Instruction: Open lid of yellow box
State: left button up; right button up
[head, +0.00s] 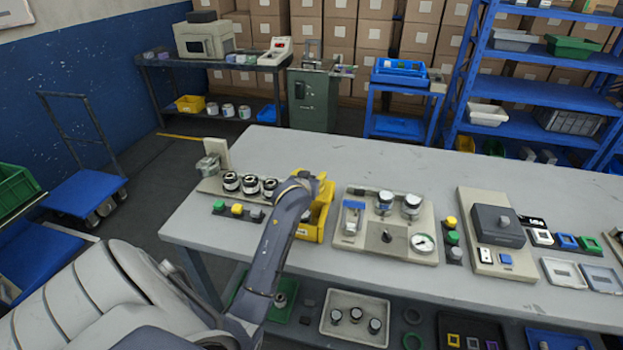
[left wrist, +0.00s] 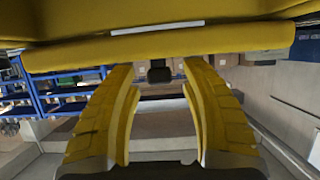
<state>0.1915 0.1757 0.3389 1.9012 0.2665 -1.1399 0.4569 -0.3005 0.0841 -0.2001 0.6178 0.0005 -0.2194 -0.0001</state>
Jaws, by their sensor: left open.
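The yellow box (head: 311,233) stands on the grey worktable, partly hidden behind my left arm. Its visible right part shows a yellow wall and a darker inside area; I cannot clearly make out how its lid stands. My left gripper (head: 306,178) is at the box's far side, small and mostly covered by the wrist in the head view. In the left wrist view the two yellow fingers (left wrist: 158,70) are spread apart with nothing between them. A yellow edge (left wrist: 230,40), likely of the box or its lid, runs across just beyond the fingertips; contact cannot be told. My right gripper is not in view.
Left of the box is a beige base with several dark jars (head: 250,185) and a button strip (head: 237,209). Right of it is a beige panel with a gauge (head: 423,243). Farther right is a dark-topped device (head: 497,225). The table's back (head: 330,150) is clear.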

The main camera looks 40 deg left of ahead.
pick_arm(q)
notch_tip(320, 180, up, 10)
jog(key=shift+f, duration=0.1)
dwell(0.4)
dwell(0.4)
